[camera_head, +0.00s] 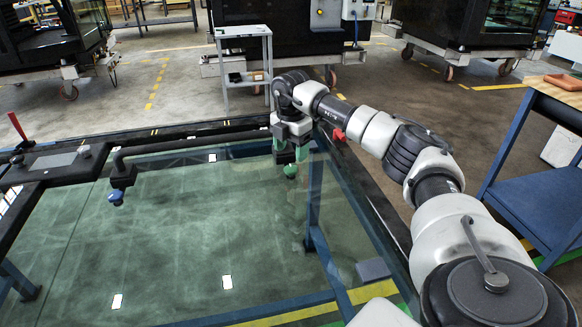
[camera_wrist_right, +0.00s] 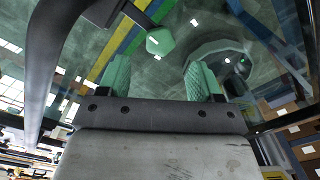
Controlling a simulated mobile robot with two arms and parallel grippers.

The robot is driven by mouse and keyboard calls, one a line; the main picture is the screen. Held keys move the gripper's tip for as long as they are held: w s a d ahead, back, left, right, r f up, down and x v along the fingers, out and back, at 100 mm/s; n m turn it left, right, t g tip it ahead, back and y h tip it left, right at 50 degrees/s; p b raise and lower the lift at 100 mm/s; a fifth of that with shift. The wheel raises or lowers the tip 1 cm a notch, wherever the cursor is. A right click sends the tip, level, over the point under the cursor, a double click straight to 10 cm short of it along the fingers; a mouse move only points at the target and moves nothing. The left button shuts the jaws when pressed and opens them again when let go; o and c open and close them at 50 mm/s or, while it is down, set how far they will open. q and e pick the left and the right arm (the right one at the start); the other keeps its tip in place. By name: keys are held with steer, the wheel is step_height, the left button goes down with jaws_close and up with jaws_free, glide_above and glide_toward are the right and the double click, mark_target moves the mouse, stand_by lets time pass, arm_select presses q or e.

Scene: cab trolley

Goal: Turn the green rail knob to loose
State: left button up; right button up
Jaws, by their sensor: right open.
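The green rail knob (camera_head: 290,171) shows as a small green shape just below my right gripper (camera_head: 289,152) in the head view, over the glass panel. In the right wrist view the green knob (camera_wrist_right: 160,41) looks faceted and sits on a dark stem. It lies beyond the two green fingertips and a little above the middle of the gap between them. My right gripper (camera_wrist_right: 158,70) is open with nothing between its fingers. The knob's exact turn position cannot be told. My left gripper is not in view.
A blue knob (camera_head: 115,197) hangs from a dark rail fitting at left. A red lever (camera_head: 17,127) stands on the frame's left edge. A grey trolley (camera_head: 243,78) is behind the glass panel. A blue table (camera_head: 535,200) stands at right.

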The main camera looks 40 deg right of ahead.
mark_target(291, 168)
step_height(291, 168, down, 6)
steer(key=shift+r, duration=0.2)
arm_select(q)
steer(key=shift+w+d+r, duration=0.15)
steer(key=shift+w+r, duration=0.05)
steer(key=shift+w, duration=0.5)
arm_select(e)
steer(key=c, duration=0.9)
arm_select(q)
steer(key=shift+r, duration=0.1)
